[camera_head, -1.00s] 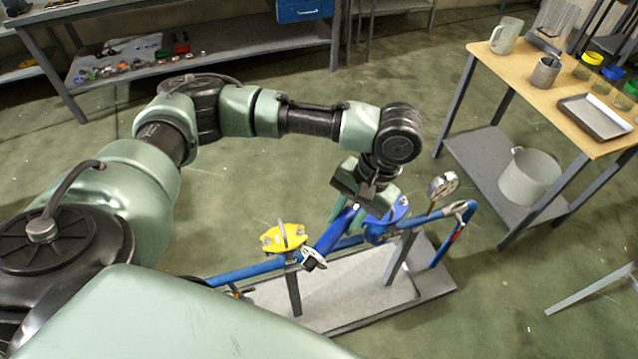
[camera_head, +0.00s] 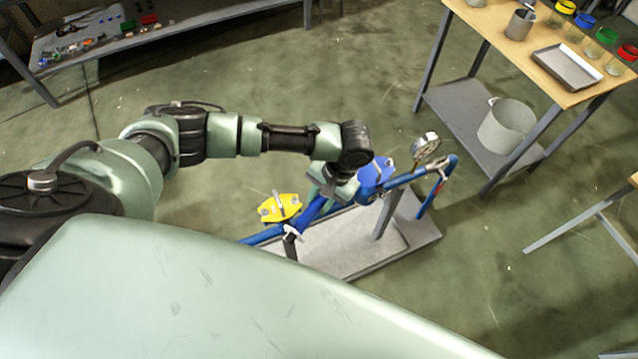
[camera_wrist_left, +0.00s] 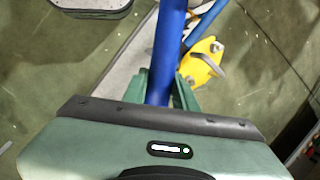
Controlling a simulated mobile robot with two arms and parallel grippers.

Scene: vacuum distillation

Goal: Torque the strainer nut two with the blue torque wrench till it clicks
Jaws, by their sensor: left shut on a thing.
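My left gripper (camera_head: 325,197) is shut on a long blue bar that looks like the blue torque wrench (camera_wrist_left: 168,45). In the left wrist view the bar runs between the two green fingers (camera_wrist_left: 163,88). In the head view the bar (camera_head: 312,211) slants down left from the gripper, and a silver piece (camera_head: 292,233) shows at its lower end. It lies over the blue pipework (camera_head: 408,175). I cannot make out the strainer or its nut two, nor whether the wrench sits on a nut. My right gripper is in neither view.
A yellow plate (camera_head: 281,207), also in the wrist view (camera_wrist_left: 203,62), and a blue plate (camera_head: 376,170) sit on the pipework beside the gripper. A gauge (camera_head: 426,145) stands to the right. The grey base tray (camera_head: 335,245) is below. A wooden-topped table (camera_head: 520,50) stands back right.

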